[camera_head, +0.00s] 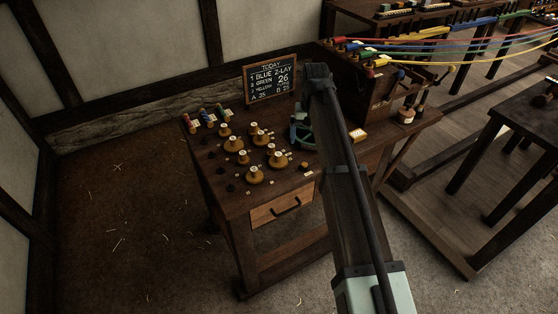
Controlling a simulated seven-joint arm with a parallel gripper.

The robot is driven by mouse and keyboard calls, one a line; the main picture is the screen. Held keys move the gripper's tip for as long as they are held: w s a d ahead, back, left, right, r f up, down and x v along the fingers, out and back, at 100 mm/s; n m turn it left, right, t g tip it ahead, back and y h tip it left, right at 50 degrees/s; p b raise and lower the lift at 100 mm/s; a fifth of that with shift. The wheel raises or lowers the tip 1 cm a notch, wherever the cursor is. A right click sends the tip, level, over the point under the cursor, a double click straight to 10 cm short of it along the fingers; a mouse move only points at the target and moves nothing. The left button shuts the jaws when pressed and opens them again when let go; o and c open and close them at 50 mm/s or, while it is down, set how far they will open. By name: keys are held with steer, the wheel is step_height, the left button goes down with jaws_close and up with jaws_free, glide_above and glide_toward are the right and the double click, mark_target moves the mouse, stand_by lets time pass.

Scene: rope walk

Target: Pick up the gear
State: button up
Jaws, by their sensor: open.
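Several brass-coloured round gears stand on the dark wooden workbench (232,206). They include a front gear (254,176), a right one (278,160), a left one (233,146) and a back one (259,138). Some have pale labels on top. I cannot tell which single gear the task means. My gripper (303,140) shows only in part as a teal and dark shape at the right of the gears, partly behind my arm. It is open, apart from the gears as far as I can see. Its fingertips are hard to make out.
A chalkboard (270,81) stands at the bench's back. Coloured bobbins (205,118) lie at the back left. A dark wooden box (372,98) with coloured ropes and small jars (406,116) are at the right. The drawer (283,207) is shut. Small dark pegs stand left of the gears.

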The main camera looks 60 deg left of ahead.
steer(key=n, duration=0.1)
glide_toward(278, 154)
step_height(278, 154, down, 11)
steer(key=shift+w+r, duration=0.1)
steer(key=shift+r, duration=0.1)
stand_by(0.6)
steer(key=shift+c, duration=0.3)
steer(key=c, duration=0.9)
